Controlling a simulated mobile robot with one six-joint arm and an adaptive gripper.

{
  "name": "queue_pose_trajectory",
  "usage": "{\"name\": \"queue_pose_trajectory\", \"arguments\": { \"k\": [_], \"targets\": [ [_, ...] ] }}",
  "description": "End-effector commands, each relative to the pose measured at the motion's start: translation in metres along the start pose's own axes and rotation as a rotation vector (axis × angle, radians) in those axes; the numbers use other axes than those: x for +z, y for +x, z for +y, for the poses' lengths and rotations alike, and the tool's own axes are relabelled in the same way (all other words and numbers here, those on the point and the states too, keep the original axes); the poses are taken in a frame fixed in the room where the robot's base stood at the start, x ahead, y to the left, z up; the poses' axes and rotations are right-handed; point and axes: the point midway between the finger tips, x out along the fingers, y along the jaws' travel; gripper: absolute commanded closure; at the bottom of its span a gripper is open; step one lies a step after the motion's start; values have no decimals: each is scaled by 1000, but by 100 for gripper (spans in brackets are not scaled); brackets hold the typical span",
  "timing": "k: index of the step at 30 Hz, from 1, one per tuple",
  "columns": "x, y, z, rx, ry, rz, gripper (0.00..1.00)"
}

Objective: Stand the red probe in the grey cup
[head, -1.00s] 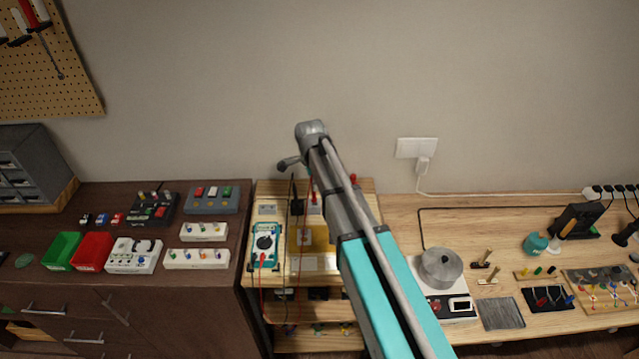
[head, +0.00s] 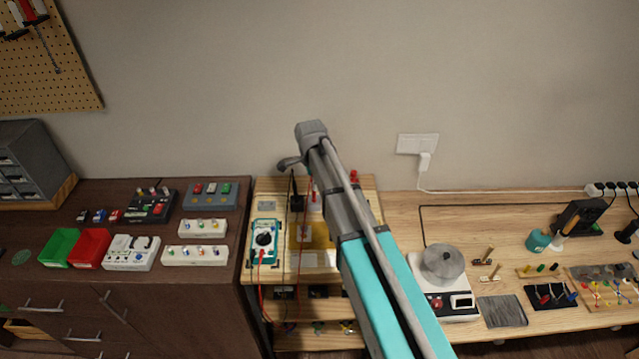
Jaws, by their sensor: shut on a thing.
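The end of my arm hangs over the back of the small wooden bench, with the dark end part of my gripper (head: 290,163) at its left. My gripper is shut on the red probe, but the fingertips and their hold are too small and covered to make out. A thin red upright shape (head: 314,188), likely the red probe, shows just left of my arm link. A pale grey block-like shape (head: 314,204), perhaps the grey cup, is right below it; I cannot tell whether they touch. A black probe (head: 297,196) stands to the left.
A teal multimeter (head: 264,241) with leads lies on the small bench's front left. A yellow-brown plate (head: 304,236) is beside it, partly behind my arm. A dark cabinet with bins stands left. The right bench holds a scale (head: 444,300) with a grey pot.

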Motion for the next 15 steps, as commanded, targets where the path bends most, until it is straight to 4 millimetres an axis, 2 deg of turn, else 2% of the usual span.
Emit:
{"name": "queue_pose_trajectory", "arguments": {
  "k": [15],
  "targets": [
    [0, 7, 0, 0, 0, 0, 100]
  ]
}}
